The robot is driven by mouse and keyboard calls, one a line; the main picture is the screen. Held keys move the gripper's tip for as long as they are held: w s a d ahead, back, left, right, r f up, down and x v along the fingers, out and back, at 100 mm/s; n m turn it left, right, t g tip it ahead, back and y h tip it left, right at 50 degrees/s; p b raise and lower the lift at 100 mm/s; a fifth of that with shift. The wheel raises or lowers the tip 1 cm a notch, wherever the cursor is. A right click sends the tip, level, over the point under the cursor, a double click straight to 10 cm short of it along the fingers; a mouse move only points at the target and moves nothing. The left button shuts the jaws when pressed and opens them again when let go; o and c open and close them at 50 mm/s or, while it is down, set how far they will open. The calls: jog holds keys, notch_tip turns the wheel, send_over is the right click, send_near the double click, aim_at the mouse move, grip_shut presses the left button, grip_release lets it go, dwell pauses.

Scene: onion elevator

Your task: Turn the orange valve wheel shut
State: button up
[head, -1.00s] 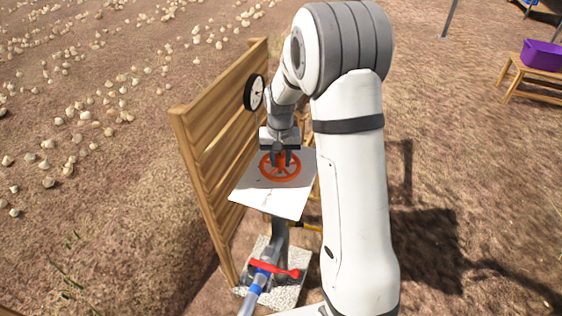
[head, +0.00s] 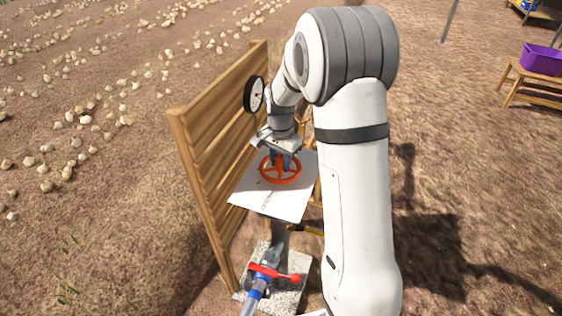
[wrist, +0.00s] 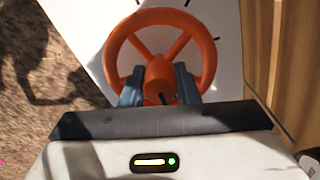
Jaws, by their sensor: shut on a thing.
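The orange valve wheel (head: 266,174) lies flat over a white plate (head: 285,205) with dark marks on it. My gripper (head: 280,160) points down onto the wheel from above. In the wrist view the wheel (wrist: 207,50) shows its rim, spokes and round hub. My two grey fingers (wrist: 160,88) stand on either side of the hub inside the rim, shut on the wheel's middle. The fingertips' exact contact is partly hidden by the gripper body.
A wooden plank fence (head: 212,150) stands close on the left, with a round black-rimmed gauge (head: 254,94). Below the plate is a pipe with a red lever (head: 272,272) on a stone block. A purple tub (head: 541,60) on a wooden bench is far right.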

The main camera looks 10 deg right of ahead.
aim_at(281, 158)
dwell(0.4)
jog(key=o, duration=1)
notch_tip(281, 158, up, 8)
jog(key=shift+f, duration=0.1)
jog(key=s+r+n+t, duration=0.1)
jog(key=s+r+n, duration=0.1)
jog(key=s, duration=0.6)
jog(key=s+r+n, duration=0.1)
jog(key=s+n, duration=0.3)
jog(key=s, duration=0.5)
jog(key=s+r+n+t, duration=0.1)
jog(key=s+r+n, duration=0.1)
jog(key=s, duration=0.6)
jog(key=shift+s+d+r+n+t, duration=0.1)
jog(key=shift+s+r+n+t, duration=0.25)
jog(key=shift+n, duration=0.55)
